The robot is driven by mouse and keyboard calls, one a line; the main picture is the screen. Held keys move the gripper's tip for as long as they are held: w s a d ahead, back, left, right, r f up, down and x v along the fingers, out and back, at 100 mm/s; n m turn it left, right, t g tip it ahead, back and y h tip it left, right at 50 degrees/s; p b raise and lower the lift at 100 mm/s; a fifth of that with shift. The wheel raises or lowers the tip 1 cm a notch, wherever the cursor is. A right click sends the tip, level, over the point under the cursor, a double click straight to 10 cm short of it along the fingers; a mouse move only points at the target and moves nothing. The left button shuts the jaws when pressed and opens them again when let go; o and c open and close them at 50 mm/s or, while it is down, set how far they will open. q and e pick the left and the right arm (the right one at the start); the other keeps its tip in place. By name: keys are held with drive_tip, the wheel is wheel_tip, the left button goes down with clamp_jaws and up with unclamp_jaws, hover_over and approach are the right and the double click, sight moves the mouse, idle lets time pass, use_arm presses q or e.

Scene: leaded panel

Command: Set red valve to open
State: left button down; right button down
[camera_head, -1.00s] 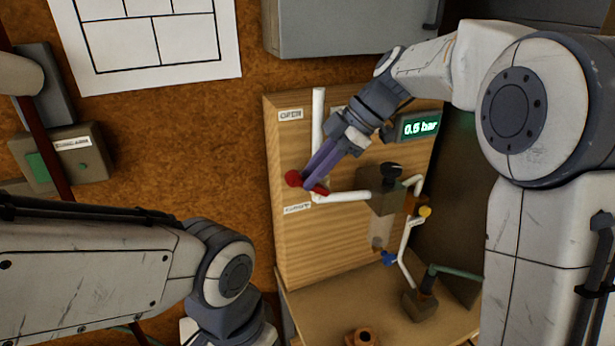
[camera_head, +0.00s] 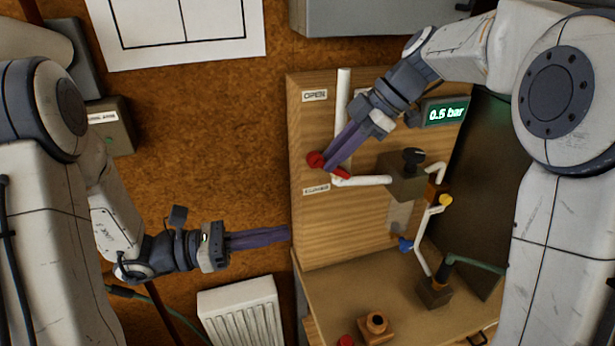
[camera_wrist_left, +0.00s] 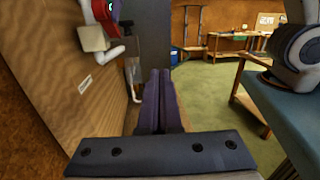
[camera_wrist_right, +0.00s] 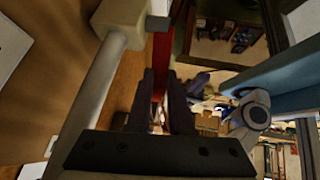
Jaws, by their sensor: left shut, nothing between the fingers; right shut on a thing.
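The red valve (camera_head: 316,160) is on the wooden panel (camera_head: 310,130), its lever sloping right and slightly down from the round end. An OPEN label (camera_head: 314,95) is above it and a second label (camera_head: 316,189), hard to read, is below. My right gripper (camera_head: 331,165) is shut on the red lever; the lever (camera_wrist_right: 160,60) also shows between its fingers in the right wrist view. My left gripper (camera_head: 288,233) is shut and empty beside the panel's lower left edge. In the left wrist view its fingers (camera_wrist_left: 160,75) are together.
White pipes (camera_head: 342,110) run beside the valve. A black-knobbed block (camera_head: 405,180), a yellow knob (camera_head: 446,200) and a blue knob (camera_head: 405,244) are to the right. A display (camera_head: 446,112) reads 0.5 bar. A white radiator (camera_head: 240,310) stands below my left gripper.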

use_arm(q)
drive_tip(key=w+a+n+t, duration=0.4)
drive_tip(key=a+t, duration=0.1)
use_arm(e)
drive_tip(key=shift+f, duration=0.1)
use_arm(q)
drive_tip(key=r+x, duration=0.2)
drive_tip(key=x, duration=1.1)
drive_tip(key=shift+a+r, duration=0.25)
drive_tip(key=shift+r, duration=0.1)
